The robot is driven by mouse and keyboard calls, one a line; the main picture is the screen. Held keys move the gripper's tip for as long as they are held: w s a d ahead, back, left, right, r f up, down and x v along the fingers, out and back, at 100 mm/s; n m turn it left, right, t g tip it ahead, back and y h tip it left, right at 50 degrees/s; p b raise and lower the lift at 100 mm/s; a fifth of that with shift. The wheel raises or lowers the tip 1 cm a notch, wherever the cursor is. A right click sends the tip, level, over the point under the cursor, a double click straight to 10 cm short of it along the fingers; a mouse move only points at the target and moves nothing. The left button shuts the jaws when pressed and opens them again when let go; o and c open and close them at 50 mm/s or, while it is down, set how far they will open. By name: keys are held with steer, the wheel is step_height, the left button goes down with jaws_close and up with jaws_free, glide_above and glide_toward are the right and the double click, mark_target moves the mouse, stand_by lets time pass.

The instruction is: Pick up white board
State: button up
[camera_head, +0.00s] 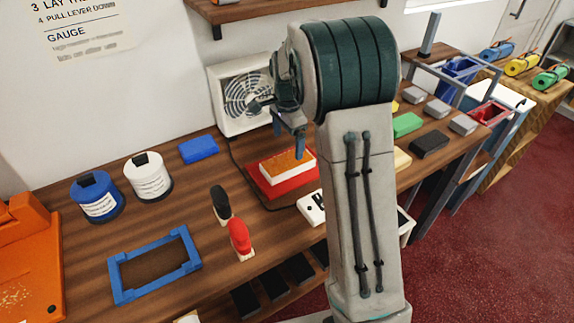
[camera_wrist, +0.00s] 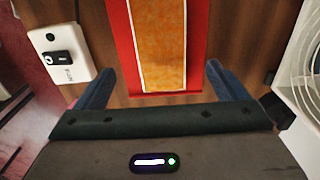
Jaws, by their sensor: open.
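A white board (camera_head: 270,179) lies on a larger red board (camera_head: 285,190) on the counter, with an orange sheet (camera_head: 287,164) on top of it. In the wrist view the white board shows only as thin pale edges (camera_wrist: 139,50) beside the orange sheet (camera_wrist: 160,40), over the red board (camera_wrist: 119,40). My gripper (camera_head: 288,138) is open and empty just above the stack's far side. In the wrist view its fingers (camera_wrist: 163,88) stand apart, on either side of the stack's near end. I cannot tell the exact height gap.
A white fan (camera_head: 238,88) stands close behind the stack. A white switch box (camera_wrist: 58,55) lies beside it. A blue block (camera_head: 198,149), two tins, a blue frame (camera_head: 115,276) and black- and red-handled tools (camera_head: 239,238) are to the left. Several coloured blocks lie to the right.

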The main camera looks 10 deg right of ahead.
mark_target(288, 161)
step_height(288, 161, down, 8)
steer(key=shift+r+p, duration=0.25)
steer(key=shift+p, duration=0.1)
steer(key=c, duration=1.2)
